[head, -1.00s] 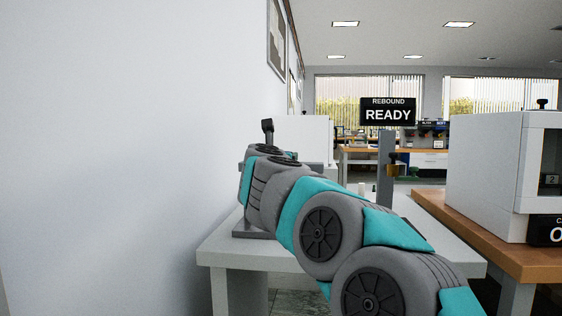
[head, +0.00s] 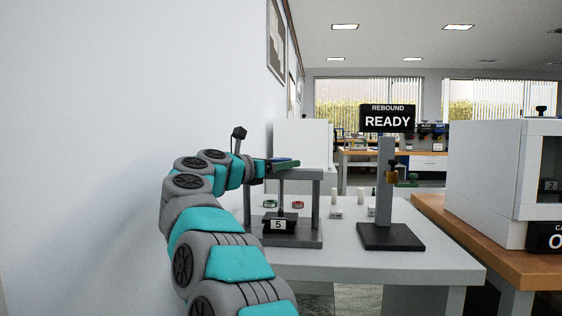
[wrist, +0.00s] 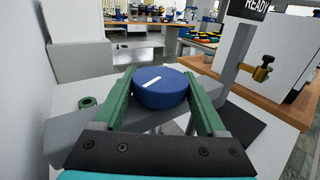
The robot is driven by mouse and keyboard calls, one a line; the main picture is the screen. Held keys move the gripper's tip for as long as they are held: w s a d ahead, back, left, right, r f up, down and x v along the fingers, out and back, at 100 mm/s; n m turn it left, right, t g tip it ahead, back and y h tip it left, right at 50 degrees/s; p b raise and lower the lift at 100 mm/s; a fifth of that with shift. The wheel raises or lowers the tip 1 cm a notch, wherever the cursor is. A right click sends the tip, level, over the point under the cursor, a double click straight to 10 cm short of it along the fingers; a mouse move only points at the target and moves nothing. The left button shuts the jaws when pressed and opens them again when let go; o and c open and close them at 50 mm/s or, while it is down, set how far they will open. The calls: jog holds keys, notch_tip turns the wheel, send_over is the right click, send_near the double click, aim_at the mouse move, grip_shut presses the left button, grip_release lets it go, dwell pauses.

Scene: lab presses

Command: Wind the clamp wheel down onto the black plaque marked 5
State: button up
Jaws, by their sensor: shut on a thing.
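The blue clamp wheel (wrist: 160,88), with a white stripe on top, sits between the green fingers of my gripper (wrist: 158,78) in the wrist view. The fingers are shut on its sides. In the head view my gripper (head: 284,164) is at the top bar of the grey clamp frame (head: 316,205), and it hides the wheel. A dark spindle (head: 281,192) hangs below the bar. The black plaque marked 5 (head: 279,225) is low in the frame, under the spindle. I cannot tell whether the spindle touches anything there.
A rebound stand (head: 387,155) with a READY sign (head: 388,118) is right of the clamp on the grey table (head: 440,262). Green and red rings (head: 298,205) lie behind the frame. A white wall (head: 120,120) is close on the left. A white cabinet (head: 485,185) stands at right.

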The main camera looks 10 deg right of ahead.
jog(key=shift+r+m+g+h+p, duration=0.15)
jog(key=shift+m+g+h+p, duration=0.85)
jog(key=shift+g, duration=0.4)
jog(key=o, duration=1.3)
jog(key=shift+d, duration=0.1)
